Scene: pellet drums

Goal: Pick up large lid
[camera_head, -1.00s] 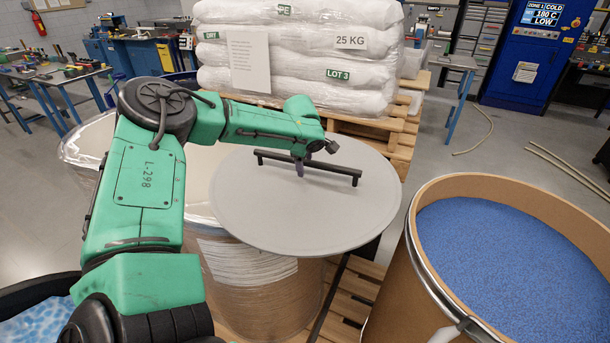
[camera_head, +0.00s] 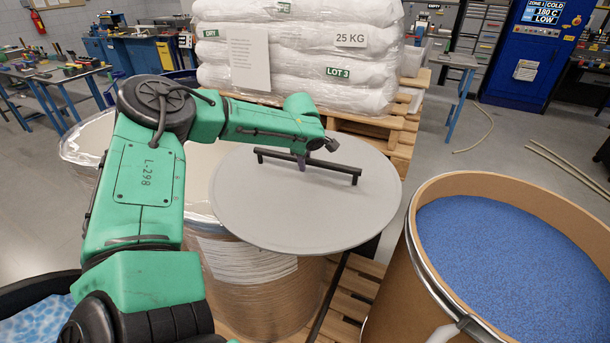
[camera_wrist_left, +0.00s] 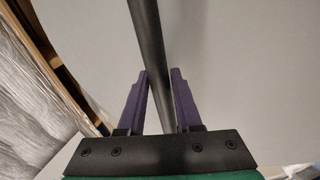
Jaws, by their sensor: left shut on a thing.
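The large lid (camera_head: 290,220) is a flat grey disc with a black bar handle (camera_head: 335,174) across its top. It lies over a wrapped drum (camera_head: 270,295), overhanging its edge; whether it touches the rim cannot be told. My left gripper (camera_head: 301,163) reaches in from the left, shut on the handle near its middle. In the left wrist view, the purple fingers (camera_wrist_left: 160,95) stand on either side of the dark handle bar (camera_wrist_left: 147,45), with the grey lid (camera_wrist_left: 235,55) behind. My right gripper is not in view.
An open brown drum of blue pellets (camera_head: 515,250) stands at the right. Stacked white sacks (camera_head: 300,60) sit on a wooden pallet (camera_head: 400,140) behind the lid. A black-rimmed container (camera_head: 40,290) is at lower left. Open floor (camera_head: 470,120) shows at back right.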

